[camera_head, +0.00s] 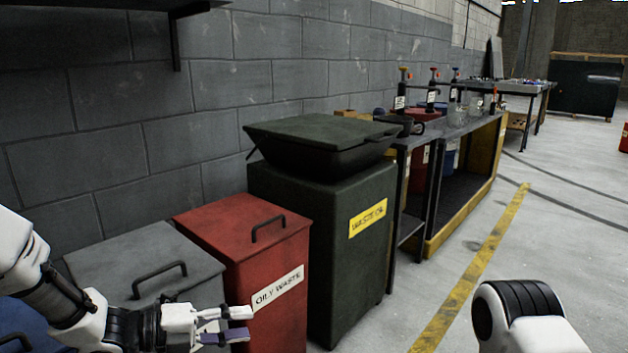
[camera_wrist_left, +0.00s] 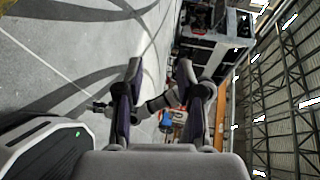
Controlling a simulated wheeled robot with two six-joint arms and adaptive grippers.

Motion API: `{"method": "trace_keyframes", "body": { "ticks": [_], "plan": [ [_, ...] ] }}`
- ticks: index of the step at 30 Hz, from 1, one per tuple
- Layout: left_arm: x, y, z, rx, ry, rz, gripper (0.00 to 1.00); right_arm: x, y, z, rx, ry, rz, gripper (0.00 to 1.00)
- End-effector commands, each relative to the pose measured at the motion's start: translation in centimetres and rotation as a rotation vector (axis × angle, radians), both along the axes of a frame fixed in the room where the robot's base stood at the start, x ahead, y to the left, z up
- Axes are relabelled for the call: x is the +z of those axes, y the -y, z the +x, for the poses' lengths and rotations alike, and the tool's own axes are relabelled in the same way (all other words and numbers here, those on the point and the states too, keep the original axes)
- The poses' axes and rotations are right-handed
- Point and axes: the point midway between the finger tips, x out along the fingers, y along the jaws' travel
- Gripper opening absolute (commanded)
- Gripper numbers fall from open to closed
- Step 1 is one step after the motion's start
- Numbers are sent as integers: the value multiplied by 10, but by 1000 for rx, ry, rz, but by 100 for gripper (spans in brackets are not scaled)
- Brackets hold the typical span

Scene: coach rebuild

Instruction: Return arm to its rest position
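My left arm comes in at the lower left of the head view. Its gripper (camera_head: 242,325) is in front of the grey and red bins, with its fingers apart and nothing between them. In the left wrist view the two dark finger pads of the left gripper (camera_wrist_left: 164,85) also stand apart and empty. My right arm (camera_head: 520,315) shows only as a white and black link at the lower right of the head view. An arm-like link (camera_wrist_left: 165,101) shows beyond the fingers in the wrist view; its small dark end is too unclear to read.
A grey bin (camera_head: 150,262), a red oily waste bin (camera_head: 250,245) and a dark waste oil container (camera_head: 335,235) line the block wall. A workbench (camera_head: 465,140) with pump bottles stands beyond. Floor right of the yellow line (camera_head: 470,270) is clear.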

Motion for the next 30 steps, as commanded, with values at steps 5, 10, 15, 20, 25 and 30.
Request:
{"method": "trace_keyframes", "body": {
  "ticks": [5, 10, 15, 20, 25, 30],
  "plan": [
    [-83, 10, -22, 72, -225, 2, 37, -1, 0, 0, 0, 0, 0, 40],
    [-198, 8, -69, 320, -661, 8, 37, -2, 0, 0, 0, 0, 0, 40],
    [-304, -21, -156, 796, -1216, 26, 37, -2, 0, 0, 0, 0, 0, 40],
    [-348, -62, -234, 1323, -1564, 6, 37, -3, 0, 0, 0, 0, 0, 40],
    [-349, -109, -286, 1978, -1723, -201, 37, -3, 0, 0, 0, 0, 0, 40],
    [-311, -118, -293, 2205, -1761, -382, 37, 35, 0, -1, 0, -2, 0, 40]
  ]
}}
